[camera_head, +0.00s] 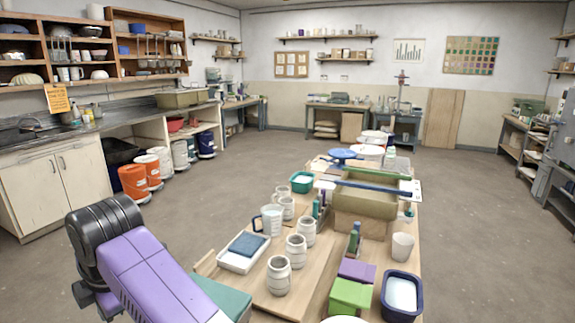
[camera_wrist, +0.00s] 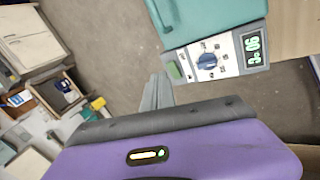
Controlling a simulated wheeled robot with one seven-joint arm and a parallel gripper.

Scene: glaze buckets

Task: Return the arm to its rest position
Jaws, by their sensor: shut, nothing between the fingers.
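My gripper (camera_wrist: 157,92) shows in the wrist view as grey fingers pressed together beyond its purple body, with nothing between them. The fingers point over bare floor beside a teal device (camera_wrist: 205,22) with a blue knob and a lit green display. The fingers look apart from the device, though the gap in depth is hard to judge. In the head view my purple and black arm is raised at the lower left. Its end and my gripper cannot be made out there. The teal device (camera_head: 226,296) is partly hidden behind the arm in that view.
The worktable (camera_head: 318,290) holds several pale jars, a white tray (camera_head: 236,262) with a blue sponge, a navy tub (camera_head: 401,296) and a green box (camera_head: 350,295). Buckets, including an orange one (camera_head: 133,182), line the left counter. Open floor (camera_head: 215,205) lies between.

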